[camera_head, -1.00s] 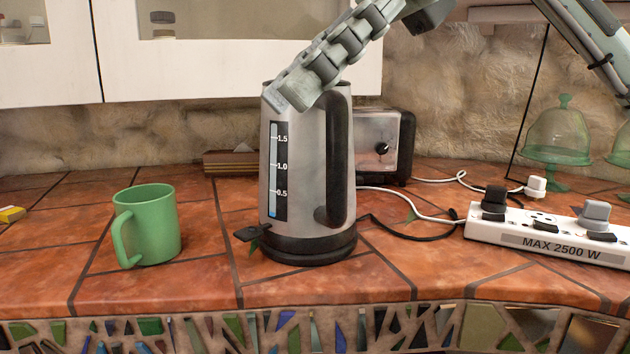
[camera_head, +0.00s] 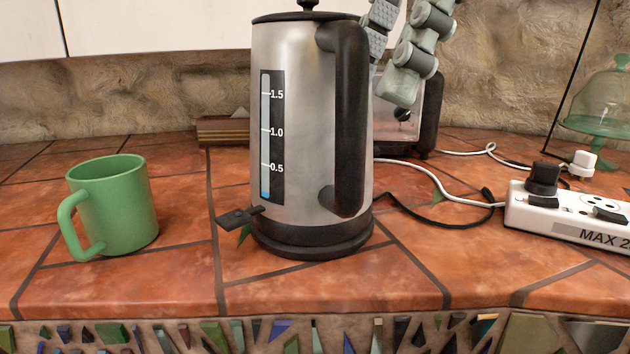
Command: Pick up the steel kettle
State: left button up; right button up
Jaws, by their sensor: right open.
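The steel kettle (camera_head: 304,140) stands upright on its black base on the tiled counter, in the middle of the head view. Its black handle (camera_head: 350,120) is on its right side, and a water gauge and a black switch lever show at its left. My right gripper (camera_head: 388,62) is at the upper right of the kettle, close by the top of the handle. Its grey fingers are apart and hold nothing. One finger is partly hidden by the handle, and I cannot tell whether it touches it. My left gripper is not in view.
A green mug (camera_head: 120,207) stands left of the kettle. A toaster (camera_head: 428,105) is behind at the right, partly hidden. A white power strip (camera_head: 560,215) with plugs and cords lies right. A green glass dome (camera_head: 603,100) stands far right. Free tiles lie between mug and kettle.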

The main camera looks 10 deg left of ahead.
aim_at(351, 134)
jog(key=x, duration=0.5)
jog(key=shift+w+a+f+b, duration=0.15)
jog(key=shift+f+b, duration=0.2)
jog(key=shift+f, duration=0.2)
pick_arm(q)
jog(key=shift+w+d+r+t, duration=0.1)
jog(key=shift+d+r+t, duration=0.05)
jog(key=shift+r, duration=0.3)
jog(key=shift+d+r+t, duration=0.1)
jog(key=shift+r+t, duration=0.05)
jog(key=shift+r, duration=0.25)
pick_arm(e)
jog(key=shift+c, duration=0.6)
grip_shut()
